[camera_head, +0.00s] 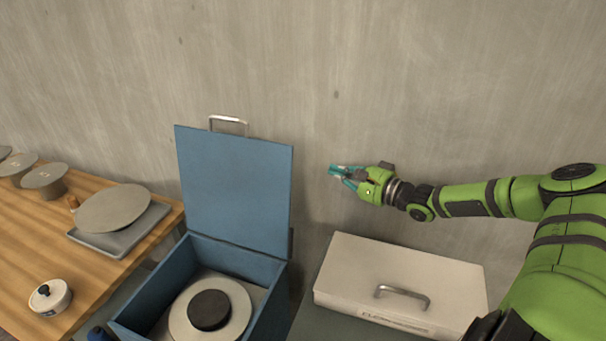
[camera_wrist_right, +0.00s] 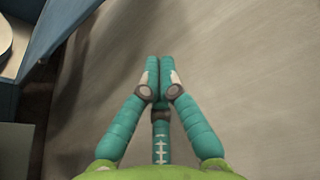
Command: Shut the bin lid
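The blue bin (camera_head: 262,300) stands in the lower middle of the head view with its lid (camera_head: 235,190) raised upright near the wall. A metal handle (camera_head: 229,120) sits at the lid's top edge. Inside the bin lie a pale disc (camera_head: 238,314) and a black round piece (camera_head: 209,310). My right gripper (camera_head: 335,171) is to the right of the lid, apart from it, pointing left. In the right wrist view its teal fingers (camera_wrist_right: 158,70) are together with nothing between them. Part of the blue bin (camera_wrist_right: 68,25) shows at the upper left there. My left gripper is not seen.
A white case (camera_head: 400,275) with a handle stands right of the bin, below my right arm. A wooden table (camera_head: 100,270) at left holds a grey tray (camera_head: 130,235) with a disc, several round pieces and a small white container (camera_head: 50,297). A concrete wall (camera_head: 420,80) is behind.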

